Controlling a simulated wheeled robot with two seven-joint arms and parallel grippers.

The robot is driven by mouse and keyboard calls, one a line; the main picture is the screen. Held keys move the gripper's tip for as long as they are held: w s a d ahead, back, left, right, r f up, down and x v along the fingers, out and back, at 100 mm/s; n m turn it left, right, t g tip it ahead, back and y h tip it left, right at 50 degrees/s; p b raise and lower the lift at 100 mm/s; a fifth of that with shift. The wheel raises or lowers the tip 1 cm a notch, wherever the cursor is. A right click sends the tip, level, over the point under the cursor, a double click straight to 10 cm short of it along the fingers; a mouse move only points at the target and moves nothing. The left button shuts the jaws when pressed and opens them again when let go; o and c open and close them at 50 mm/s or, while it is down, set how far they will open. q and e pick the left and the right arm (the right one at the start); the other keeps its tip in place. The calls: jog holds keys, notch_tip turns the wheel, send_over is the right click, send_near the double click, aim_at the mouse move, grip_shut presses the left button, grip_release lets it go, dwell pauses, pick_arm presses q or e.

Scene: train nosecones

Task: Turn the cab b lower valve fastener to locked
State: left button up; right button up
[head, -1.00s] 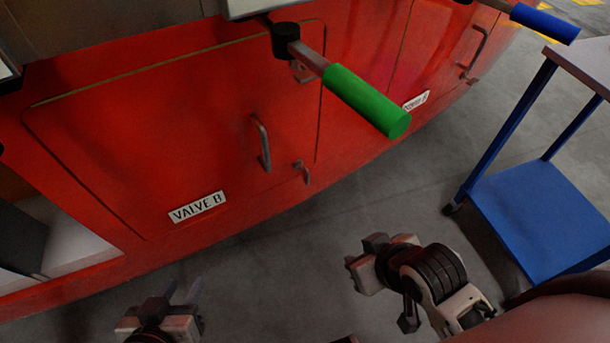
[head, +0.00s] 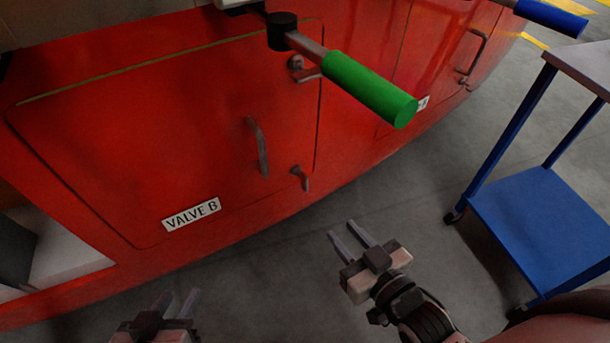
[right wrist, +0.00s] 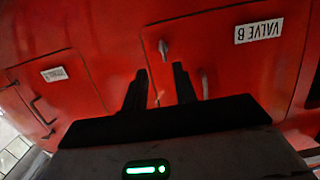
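The red panel marked VALVE B (head: 191,214) bears a grey lower fastener (head: 301,178) near its right edge, its lever hanging down. This fastener also shows in the right wrist view (right wrist: 163,48), which sees the panel upside down. A bar handle (head: 257,147) sits left of it. An upper fastener (head: 300,69) sits higher on the same edge, partly behind the green-gripped lever. My right gripper (head: 342,230) is open and empty, below and right of the lower fastener, apart from it, fingers pointing up-left. My left gripper (head: 179,294) is open and empty at the lower left.
A green-gripped lever (head: 368,88) juts out over the panel's upper right. Another lever with a blue grip (head: 550,18) is at the top right. A blue cart (head: 540,215) stands at right. An open bay (head: 65,250) lies left of the panel. Grey floor between is clear.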

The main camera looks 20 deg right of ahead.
aim_at(307, 181)
jog(key=w+a, duration=0.1)
jog(key=w, duration=0.4)
jog(key=w+a+t, duration=0.1)
jog(key=w, duration=0.3)
jog(key=w+a+r+t, duration=0.1)
jog(key=w, duration=0.4)
jog(key=shift+w+a+r+y+b, duration=0.1)
jog(key=shift+w+a+y+b, duration=0.1)
jog(key=shift+w+y+b, duration=0.15)
grip_shut()
